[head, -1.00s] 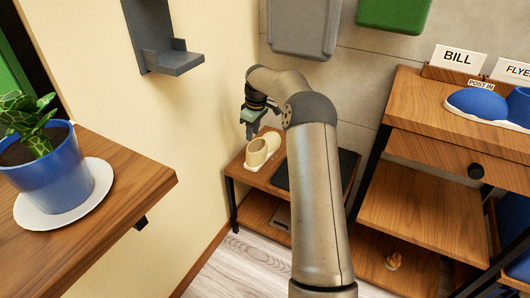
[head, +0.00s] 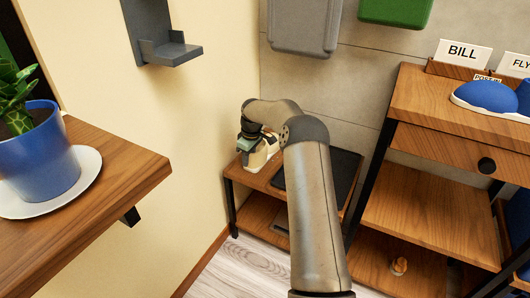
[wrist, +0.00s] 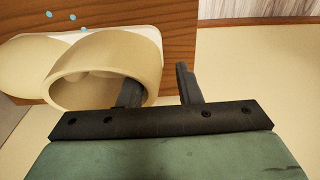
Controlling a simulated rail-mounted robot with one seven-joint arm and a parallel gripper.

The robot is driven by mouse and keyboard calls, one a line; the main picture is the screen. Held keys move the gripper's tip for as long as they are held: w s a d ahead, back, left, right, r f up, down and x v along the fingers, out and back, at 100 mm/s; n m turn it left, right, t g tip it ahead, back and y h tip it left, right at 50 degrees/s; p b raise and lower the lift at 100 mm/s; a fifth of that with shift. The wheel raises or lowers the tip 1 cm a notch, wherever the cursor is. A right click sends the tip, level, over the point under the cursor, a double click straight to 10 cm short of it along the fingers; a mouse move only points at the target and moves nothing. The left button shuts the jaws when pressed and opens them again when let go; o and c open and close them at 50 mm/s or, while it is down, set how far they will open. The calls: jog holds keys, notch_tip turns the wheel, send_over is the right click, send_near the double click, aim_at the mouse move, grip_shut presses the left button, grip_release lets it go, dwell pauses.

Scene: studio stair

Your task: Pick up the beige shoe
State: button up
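The beige shoe (head: 262,159) sits on the low wooden shelf (head: 258,181) by the wall. In the head view my gripper (head: 246,150) is over the shoe and hides part of it. In the wrist view my gripper (wrist: 158,82) is open around the heel wall of the shoe (wrist: 82,62). One finger reaches into the shoe's opening and the other is outside, to the right, with a gap visible beside the heel.
A dark mat (head: 318,172) lies on the shelf's right part. A taller wooden unit (head: 425,206) with blue shoes (head: 487,96) stands right. A wall shelf with a potted plant (head: 38,150) is at left. A grey bracket (head: 168,50) juts from the wall above.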

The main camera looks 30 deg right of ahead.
jog(key=shift+r, duration=0.1)
grip_shut()
dwell(1.3)
